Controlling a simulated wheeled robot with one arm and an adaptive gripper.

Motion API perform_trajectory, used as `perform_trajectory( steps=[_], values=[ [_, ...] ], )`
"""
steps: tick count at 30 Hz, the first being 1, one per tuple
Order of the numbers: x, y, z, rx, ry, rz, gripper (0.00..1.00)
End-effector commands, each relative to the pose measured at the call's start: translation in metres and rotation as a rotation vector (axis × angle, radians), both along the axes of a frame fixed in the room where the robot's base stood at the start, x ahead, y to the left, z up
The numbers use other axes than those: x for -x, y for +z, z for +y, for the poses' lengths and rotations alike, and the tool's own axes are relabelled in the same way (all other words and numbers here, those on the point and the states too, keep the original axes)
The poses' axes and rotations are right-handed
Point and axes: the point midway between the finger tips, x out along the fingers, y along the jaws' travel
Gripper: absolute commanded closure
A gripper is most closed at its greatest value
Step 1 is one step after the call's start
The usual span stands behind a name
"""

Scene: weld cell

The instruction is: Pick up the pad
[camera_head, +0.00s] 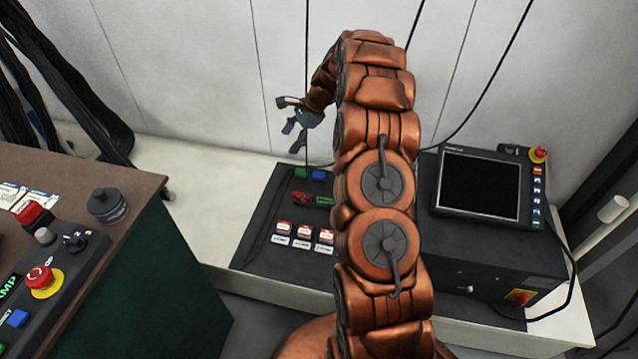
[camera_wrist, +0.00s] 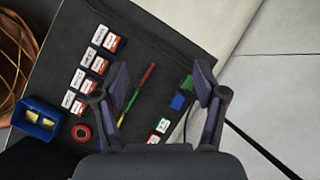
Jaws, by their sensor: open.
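Several small items on a dark mat (camera_head: 262,235) could be the pad; I cannot tell which is meant. A small green block (camera_head: 302,173) and a small blue block (camera_head: 319,175) lie side by side near the mat's far edge. In the wrist view the green block (camera_wrist: 187,82) and the blue block (camera_wrist: 177,102) show between the fingers, closer to the right finger. My gripper (camera_head: 294,137) is above the mat's far left part, apart from the items. In the wrist view my gripper (camera_wrist: 162,72) is open, with nothing held between its fingers.
A screen unit (camera_head: 480,187) with a red button stands right of the mat. Several white-and-red labelled pieces (camera_wrist: 98,63), a coloured stick (camera_wrist: 135,92) and a blue bin (camera_wrist: 38,118) lie near. A brown-topped bench (camera_head: 140,182) is left; a wall stands behind.

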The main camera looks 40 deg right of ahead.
Motion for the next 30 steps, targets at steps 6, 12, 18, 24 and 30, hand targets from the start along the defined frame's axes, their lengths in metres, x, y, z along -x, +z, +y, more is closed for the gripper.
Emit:
perform_trajectory(
  steps=[6, 12, 18, 24, 30],
  values=[
    [-0.015, -0.075, -0.054, -0.040, -0.187, 0.033, 0.29],
    [-0.019, -0.137, -0.103, -0.073, -0.355, 0.060, 0.29],
    [-0.016, -0.187, -0.142, -0.101, -0.493, 0.083, 0.29],
    [-0.014, -0.210, -0.163, -0.112, -0.561, 0.092, 0.29],
    [-0.018, -0.224, -0.162, -0.116, -0.573, 0.096, 0.29]
  ],
)
